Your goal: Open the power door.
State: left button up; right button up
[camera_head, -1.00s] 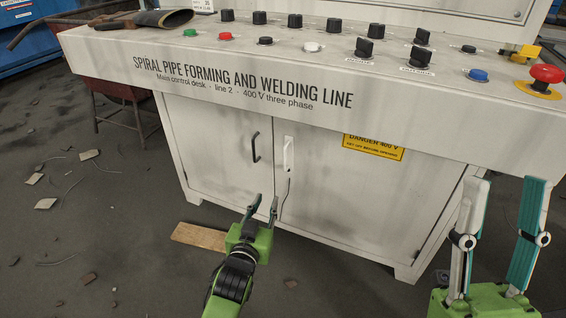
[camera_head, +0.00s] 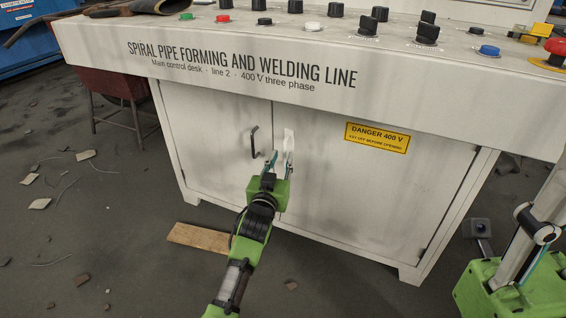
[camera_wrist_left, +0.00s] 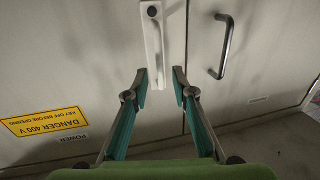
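The power door (camera_head: 370,200) is the right cabinet door of the desk, with a yellow danger sign; it is closed. A POWER label (camera_wrist_left: 73,139) shows in the left wrist view. Its white lever handle (camera_head: 288,136) stands at the door's left edge. In the left wrist view the handle (camera_wrist_left: 154,35) hangs down, its lower end between my fingertips. My left gripper (camera_head: 279,161) is open, fingers on either side of the handle; I cannot tell whether they touch it. My right gripper (camera_head: 537,225) is partly cut off at the right edge.
The left door (camera_head: 215,140) has a black bar handle (camera_head: 254,142) close to my left gripper. The control desk (camera_head: 110,55) overhangs the doors, with knobs on top. A wooden board (camera_head: 198,237) lies on the floor in front. The floor before the right door is mostly clear.

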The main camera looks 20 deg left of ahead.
pick_arm(q)
jog(key=shift+w, duration=1.1)
grip_shut()
jog(key=shift+s, duration=0.1)
